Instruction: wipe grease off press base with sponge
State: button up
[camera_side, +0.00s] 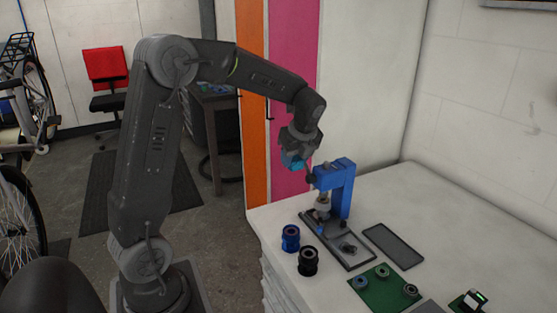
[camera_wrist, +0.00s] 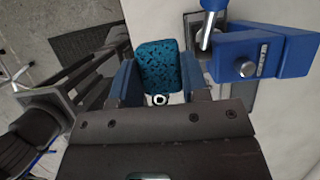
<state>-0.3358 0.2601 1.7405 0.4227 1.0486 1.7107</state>
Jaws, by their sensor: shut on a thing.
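A blue press (camera_side: 343,184) stands on the white bench, and its blue head (camera_wrist: 270,52) fills the right of the wrist view. Its grey press base (camera_side: 338,243) lies flat, with a dark patch (camera_side: 348,247) on its front part. I cannot tell if that patch is grease. My gripper (camera_side: 294,163) is shut on a blue speckled sponge (camera_wrist: 159,66), which shows between the fingers in the wrist view. The gripper holds the sponge in the air, left of the press head and above the bench's back left edge. The press partly hides the rear of the base.
A blue ring part (camera_side: 290,238) and a black ring part (camera_side: 308,261) stand left of the base. A dark grey tray (camera_side: 393,246) lies right of it. A green mat (camera_side: 384,289) with several rings is in front. The bench's right side (camera_side: 480,220) is clear.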

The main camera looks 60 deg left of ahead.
jog(key=w+d, duration=0.5)
jog(key=d, duration=0.3)
send_over(341, 248)
jog(key=d, duration=0.2)
notch_tip(341, 248, down, 12)
jog(key=shift+f, duration=3.6)
jog(key=shift+w+f, duration=0.25)
jog(key=shift+f, duration=0.05)
jog(key=shift+w+f, duration=0.1)
jog(key=shift+w, duration=1.4)
jog(key=shift+s+f, duration=0.15)
jog(key=shift+s, duration=1.55)
jog(key=shift+a, duration=0.4)
jog(key=shift+w+r, duration=0.2)
jog(key=shift+w, duration=0.75)
jog(key=shift+w+r, duration=0.15)
jog(key=shift+w, duration=0.75)
jog(key=shift+s+f, duration=0.2)
jog(key=shift+s, duration=0.8)
jog(key=shift+s+f, duration=0.15)
jog(key=shift+s, duration=0.8)
notch_tip(341, 248, up, 3)
jog(key=shift+s+f, duration=0.1)
jog(key=shift+r, duration=2.75)
